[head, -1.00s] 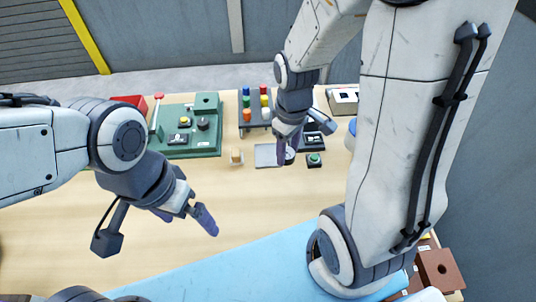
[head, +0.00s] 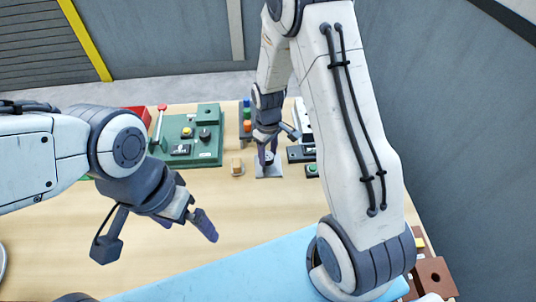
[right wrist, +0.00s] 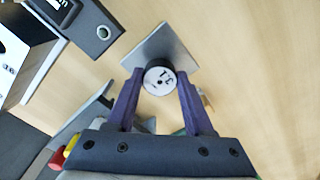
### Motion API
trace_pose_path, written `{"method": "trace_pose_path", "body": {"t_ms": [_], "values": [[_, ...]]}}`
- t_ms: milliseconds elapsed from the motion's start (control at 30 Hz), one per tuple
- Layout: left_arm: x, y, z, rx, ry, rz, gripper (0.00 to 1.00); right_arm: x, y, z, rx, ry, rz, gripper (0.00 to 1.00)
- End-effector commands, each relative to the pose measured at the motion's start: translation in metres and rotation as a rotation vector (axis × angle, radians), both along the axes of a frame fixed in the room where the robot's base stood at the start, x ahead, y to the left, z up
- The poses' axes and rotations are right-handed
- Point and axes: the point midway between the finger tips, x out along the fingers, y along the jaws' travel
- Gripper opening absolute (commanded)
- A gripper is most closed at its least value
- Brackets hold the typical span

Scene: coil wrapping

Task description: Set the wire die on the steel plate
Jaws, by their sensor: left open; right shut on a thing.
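The wire die is a short round cylinder with a pale marked face and a dark side; in the right wrist view the die (right wrist: 159,80) sits between my right fingers. My right gripper (head: 267,158) is shut on it, pointing down over the steel plate. The steel plate (head: 272,173) is a flat grey square on the table, partly hidden by the gripper. In the right wrist view the plate (right wrist: 166,43) shows behind the die, which overlaps its lower edge. I cannot tell whether the die touches it. My left gripper (head: 203,222) is open and empty over the table, well to the left.
A green machine base (head: 205,148) with a lever stands left of the plate. A small wooden block on a pale base (head: 237,167) is close to the plate's left. A rack with coloured pegs (head: 246,122) is behind, and a green-button box (head: 312,171) stands to the right.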

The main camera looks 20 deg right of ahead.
Motion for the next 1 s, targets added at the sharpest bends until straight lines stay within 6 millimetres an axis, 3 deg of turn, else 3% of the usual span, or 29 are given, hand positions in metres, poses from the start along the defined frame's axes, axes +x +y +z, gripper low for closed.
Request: {"method": "trace_pose_path", "body": {"t_ms": [167,533,567,633,1000], "values": [[0.0,0.0,0.006,0.0,0.0,0.0,1.0,0.0,0.0,-0.015,0.0,0.0,0.0,0.0],[0.0,0.0,0.002,0.0,0.0,0.0,1.0,0.0,0.0,-0.021,0.0,-0.002,0.0,0.0],[0.0,0.0,0.002,0.0,0.0,0.0,1.0,0.0,0.0,-0.021,0.0,-0.001,0.0,0.56],[0.0,0.0,0.003,0.0,0.0,0.0,1.0,0.0,0.0,-0.02,0.0,-0.001,0.0,0.82],[0.0,0.0,0.006,0.0,0.0,0.0,1.0,0.0,0.0,-0.016,0.0,-0.001,0.0,0.82]]}}
